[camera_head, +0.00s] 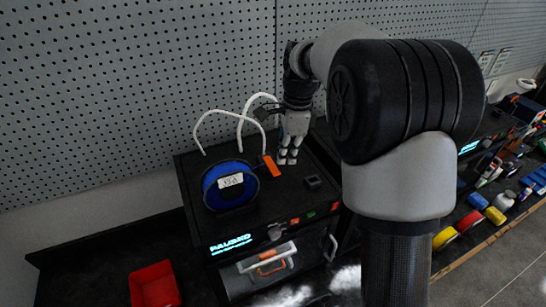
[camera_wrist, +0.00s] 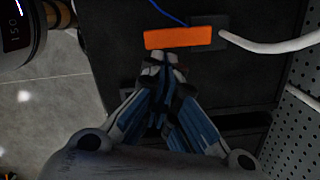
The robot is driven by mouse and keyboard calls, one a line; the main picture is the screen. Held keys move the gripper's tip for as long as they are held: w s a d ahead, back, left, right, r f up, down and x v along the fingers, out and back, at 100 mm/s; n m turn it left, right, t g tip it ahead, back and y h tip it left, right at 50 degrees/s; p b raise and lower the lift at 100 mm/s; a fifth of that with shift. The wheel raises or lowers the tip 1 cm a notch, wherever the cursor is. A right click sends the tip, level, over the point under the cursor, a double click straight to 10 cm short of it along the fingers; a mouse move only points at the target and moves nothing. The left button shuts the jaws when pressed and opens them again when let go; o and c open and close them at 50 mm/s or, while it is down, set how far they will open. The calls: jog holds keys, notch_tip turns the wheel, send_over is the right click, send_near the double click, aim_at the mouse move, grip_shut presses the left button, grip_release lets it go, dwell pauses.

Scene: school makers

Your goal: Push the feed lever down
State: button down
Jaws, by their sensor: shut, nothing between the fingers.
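The orange feed lever (camera_head: 271,166) is on top of the black printer (camera_head: 262,214), just right of a spool of blue filament (camera_head: 229,185). In the wrist view the lever (camera_wrist: 178,38) is an orange bar just beyond my fingertips. My gripper (camera_head: 287,158) is shut and empty, pointing down over the printer top, a little to the right of the lever. In the wrist view my closed fingertips (camera_wrist: 166,60) lie close to the lever's near edge. I cannot tell whether they touch it. The lever's tilt is not clear.
White tubes (camera_head: 243,120) arch up behind the spool and lever. A small dark block (camera_head: 314,182) sits on the printer top. A pegboard wall (camera_head: 130,90) stands close behind. A red bin (camera_head: 154,286) lies at lower left.

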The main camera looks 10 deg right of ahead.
notch_tip(320, 180, up, 12)
jog(key=d, duration=0.1)
jog(key=shift+d, duration=0.15)
jog(key=shift+s, duration=0.15)
dwell(0.4)
